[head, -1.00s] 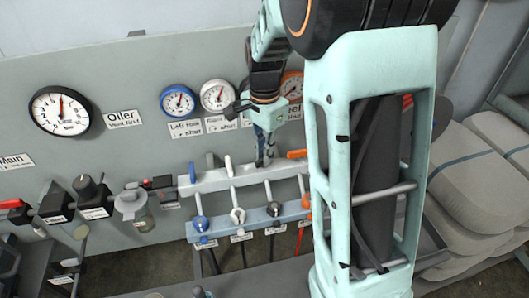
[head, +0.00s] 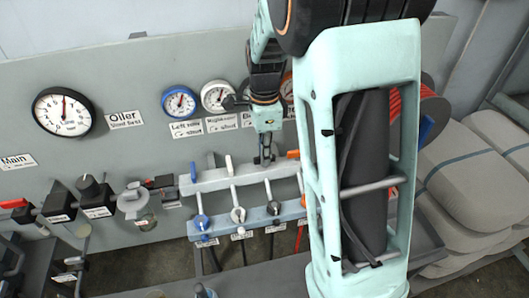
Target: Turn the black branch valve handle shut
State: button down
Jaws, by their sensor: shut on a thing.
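My gripper (head: 264,157) reaches down in front of the upper grey manifold bar (head: 212,178). Its dark fingers are shut at the third branch from the left, where they hold the black branch valve handle. The fingers hide most of that handle, so I cannot tell its exact angle. To the left on the same bar are the blue handle (head: 193,172) and the upright white handle (head: 229,164). The orange handle (head: 293,154) lies to the right, partly hidden by my arm. Below the black branch is a black knob (head: 273,208) on the lower bar.
Gauges hang on the panel: a large black-rimmed one (head: 63,111), a blue one (head: 179,103) and a white one (head: 214,95). Left are the oiler bowl (head: 133,202), a black knob regulator (head: 90,190) and a red main handle (head: 14,203). Grey sacks (head: 468,170) lie right.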

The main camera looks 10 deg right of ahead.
jog(key=c, duration=2)
grip_release()
notch_tip(320, 180, up, 12)
jog(key=shift+r, duration=0.1)
